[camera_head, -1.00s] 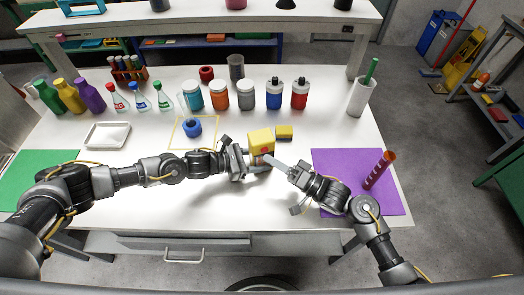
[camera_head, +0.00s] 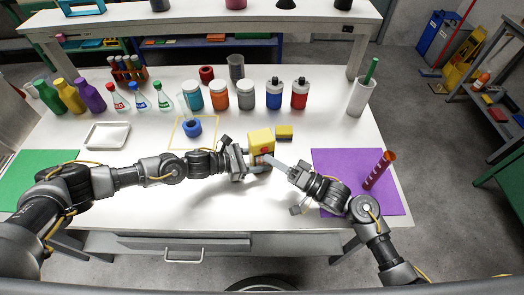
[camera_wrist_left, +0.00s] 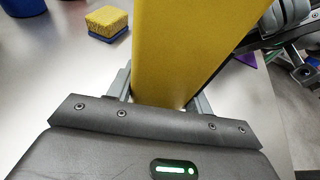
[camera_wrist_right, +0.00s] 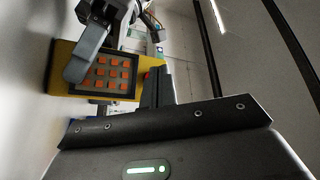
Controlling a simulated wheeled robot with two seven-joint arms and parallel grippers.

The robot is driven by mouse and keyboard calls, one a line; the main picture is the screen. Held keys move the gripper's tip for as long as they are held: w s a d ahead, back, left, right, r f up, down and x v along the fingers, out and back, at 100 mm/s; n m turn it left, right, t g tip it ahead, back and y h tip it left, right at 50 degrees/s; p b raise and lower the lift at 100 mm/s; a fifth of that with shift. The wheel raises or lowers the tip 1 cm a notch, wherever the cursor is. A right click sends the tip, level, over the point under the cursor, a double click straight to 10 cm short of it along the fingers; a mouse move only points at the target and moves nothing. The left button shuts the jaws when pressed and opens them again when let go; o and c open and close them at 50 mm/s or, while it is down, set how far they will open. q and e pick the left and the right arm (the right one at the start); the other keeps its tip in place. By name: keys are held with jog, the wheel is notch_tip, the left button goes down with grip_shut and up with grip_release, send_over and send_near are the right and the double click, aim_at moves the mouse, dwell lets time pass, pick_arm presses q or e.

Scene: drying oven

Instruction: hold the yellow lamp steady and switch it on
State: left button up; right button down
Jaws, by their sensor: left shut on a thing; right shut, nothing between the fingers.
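The yellow lamp (camera_head: 259,137) stands at the table's middle, with a red spot on its near face. My left gripper (camera_head: 246,168) is shut on it from the left. In the left wrist view the lamp (camera_wrist_left: 190,45) fills the space between the fingers (camera_wrist_left: 160,95). My right gripper (camera_head: 268,160) is shut and empty, its fingertips close to the lamp's near face; contact cannot be told. In the right wrist view the lamp (camera_wrist_right: 63,72) shows a panel of orange squares (camera_wrist_right: 112,74) beside the right fingers (camera_wrist_right: 156,86).
A yellow and blue sponge (camera_head: 284,132) lies right of the lamp. A blue ring (camera_head: 192,128) sits left, in a yellow outline. Jars and bottles (camera_head: 246,95) line the back. The front table strip is free.

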jog(key=shift+w+a, duration=0.15)
jog(key=shift+w, duration=0.3)
dwell(0.6)
jog(key=shift+s, duration=0.45)
jog(key=shift+s, duration=0.1)
jog(key=s, duration=0.1)
jog(key=s+d, duration=0.1)
jog(key=s, duration=0.1)
jog(key=s+d, duration=0.1)
jog(key=s, duration=0.1)
jog(key=shift+s, duration=0.25)
dwell(0.4)
